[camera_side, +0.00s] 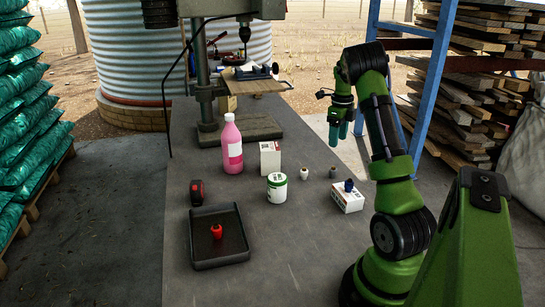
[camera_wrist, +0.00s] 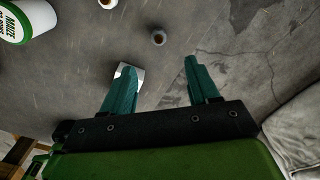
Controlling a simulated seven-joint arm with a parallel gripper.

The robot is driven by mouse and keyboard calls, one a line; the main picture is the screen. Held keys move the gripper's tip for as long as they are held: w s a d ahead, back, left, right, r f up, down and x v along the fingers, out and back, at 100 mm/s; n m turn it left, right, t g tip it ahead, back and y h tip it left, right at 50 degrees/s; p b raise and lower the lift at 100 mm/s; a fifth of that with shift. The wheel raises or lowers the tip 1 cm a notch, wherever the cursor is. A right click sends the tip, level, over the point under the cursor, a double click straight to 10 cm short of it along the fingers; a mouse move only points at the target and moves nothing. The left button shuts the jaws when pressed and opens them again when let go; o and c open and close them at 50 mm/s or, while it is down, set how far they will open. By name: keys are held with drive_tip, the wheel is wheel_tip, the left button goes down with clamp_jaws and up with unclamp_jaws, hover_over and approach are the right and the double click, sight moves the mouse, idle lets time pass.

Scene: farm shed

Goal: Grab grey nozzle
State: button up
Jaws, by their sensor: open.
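The grey nozzle (camera_side: 333,172) is small and stands on the grey bench top, between a white nozzle (camera_side: 304,173) and a small white box (camera_side: 348,201). In the wrist view the grey nozzle (camera_wrist: 158,38) is beyond the fingertips, near the middle of the gap's width. My gripper (camera_side: 345,140) is open and empty, its teal fingers pointing down above the bench's right side. The wrist view shows the open fingers (camera_wrist: 158,66); the left one partly covers the white box (camera_wrist: 129,72). A blue nozzle (camera_side: 348,185) sits on that box.
A white-and-green tin (camera_side: 277,188), a carton (camera_side: 270,159) and a pink bottle (camera_side: 232,146) stand left of the nozzles. A black tray (camera_side: 204,252) holds a red nozzle (camera_side: 216,232). A black-and-red item (camera_side: 197,193) stands behind the tray. The front bench middle is clear.

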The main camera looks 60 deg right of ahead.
sight(333, 167)
drive_tip(key=f, duration=1.2)
drive_tip(key=shift+w+a+f, duration=0.1)
drive_tip(key=shift+w+f, duration=0.1)
drive_tip(key=shift+f, duration=0.05)
drive_tip(key=shift+c, duration=0.2)
clamp_jaws()
drive_tip(key=shift+r, duration=0.1)
